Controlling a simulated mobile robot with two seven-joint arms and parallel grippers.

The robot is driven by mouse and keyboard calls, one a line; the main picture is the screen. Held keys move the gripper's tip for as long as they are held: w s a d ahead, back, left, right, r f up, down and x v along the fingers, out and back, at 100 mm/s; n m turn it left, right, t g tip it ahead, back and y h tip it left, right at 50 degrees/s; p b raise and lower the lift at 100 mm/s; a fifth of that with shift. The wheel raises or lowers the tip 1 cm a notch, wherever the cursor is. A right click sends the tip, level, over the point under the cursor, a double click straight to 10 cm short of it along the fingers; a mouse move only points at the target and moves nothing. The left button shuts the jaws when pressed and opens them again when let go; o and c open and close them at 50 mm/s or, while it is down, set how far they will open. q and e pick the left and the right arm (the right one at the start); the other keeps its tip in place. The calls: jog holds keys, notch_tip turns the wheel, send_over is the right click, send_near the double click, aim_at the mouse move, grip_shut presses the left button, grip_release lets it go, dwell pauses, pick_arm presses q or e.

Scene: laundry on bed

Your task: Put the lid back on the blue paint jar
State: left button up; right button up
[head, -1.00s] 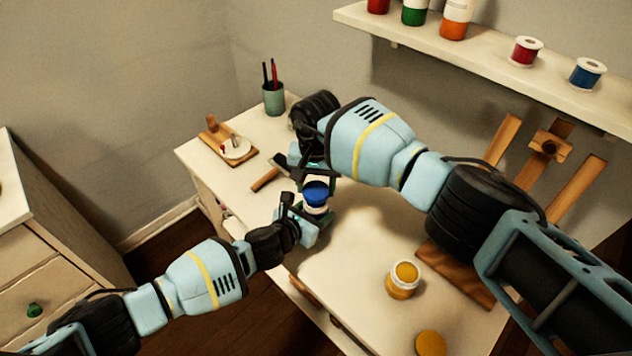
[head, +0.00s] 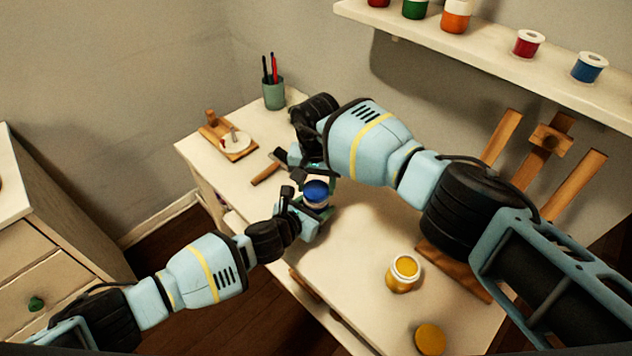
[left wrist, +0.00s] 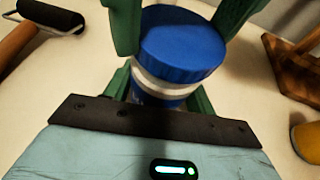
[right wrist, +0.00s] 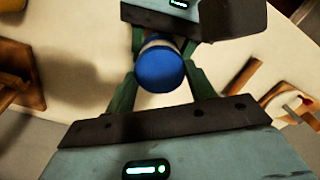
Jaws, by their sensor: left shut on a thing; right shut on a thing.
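The blue paint jar (left wrist: 158,88) stands on the white desk, with its blue lid (head: 315,192) on its mouth. The lid also shows in the left wrist view (left wrist: 182,45) and the right wrist view (right wrist: 159,69). My left gripper (head: 308,212) is shut on the jar's body from the front left. My right gripper (head: 322,180) is shut on the lid from behind and above. A narrow white band shows beneath the lid in the left wrist view. Whether the lid is fully seated is hard to tell.
An open yellow paint jar (head: 403,272) and its loose yellow lid (head: 430,339) are at the desk's front right. A brayer (head: 268,172), a wooden board (head: 228,142) and a pen cup (head: 274,94) lie to the left and back. An easel (head: 540,152) stands at right.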

jog(key=shift+f, duration=0.55)
